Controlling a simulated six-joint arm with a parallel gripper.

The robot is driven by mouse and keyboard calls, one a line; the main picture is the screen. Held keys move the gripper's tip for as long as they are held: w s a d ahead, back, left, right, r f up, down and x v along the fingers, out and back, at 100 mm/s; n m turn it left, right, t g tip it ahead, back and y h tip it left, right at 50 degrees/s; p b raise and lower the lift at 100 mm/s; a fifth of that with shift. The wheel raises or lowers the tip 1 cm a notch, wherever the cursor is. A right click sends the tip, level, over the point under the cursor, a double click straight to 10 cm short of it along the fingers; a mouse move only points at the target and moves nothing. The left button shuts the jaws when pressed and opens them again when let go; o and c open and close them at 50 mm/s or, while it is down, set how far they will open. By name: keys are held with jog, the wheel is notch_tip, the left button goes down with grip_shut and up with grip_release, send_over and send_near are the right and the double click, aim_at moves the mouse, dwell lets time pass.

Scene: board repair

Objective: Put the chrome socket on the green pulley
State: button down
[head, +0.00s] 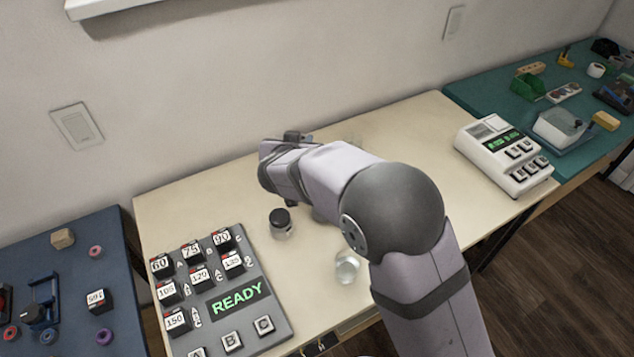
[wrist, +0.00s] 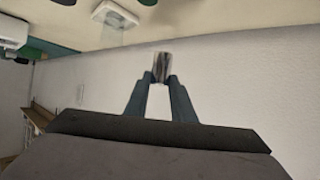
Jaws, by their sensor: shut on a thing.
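In the wrist view my gripper (wrist: 161,80) is shut on a small shiny metal cylinder, which looks like the chrome socket (wrist: 161,65). It sticks out past the fingertips, with the pale wall behind it. In the head view my arm reaches over the cream table toward the back wall, and my fingers and the socket are hidden behind it. I cannot make out the green pulley for certain in either view.
A grey button panel (head: 274,301) reading READY, a black-lidded jar (head: 281,223) and a clear glass piece (head: 347,267) are on the cream table (head: 190,208). A white keypad device (head: 503,155) stands right. A navy table (head: 85,240) and a teal table (head: 480,92) flank it.

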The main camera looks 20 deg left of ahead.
jog(key=shift+m+h, duration=0.7)
jog(key=shift+h, duration=0.1)
jog(key=d, duration=0.2)
jog(key=w+d+r, duration=0.1)
jog(key=shift+w+d, duration=0.1)
jog(key=shift+d, duration=0.25)
jog(key=shift+f+b, duration=1.25)
jog(key=shift+f, duration=3.7)
jog(key=shift+f, duration=0.2)
jog(key=c, duration=1.5)
grip_release()
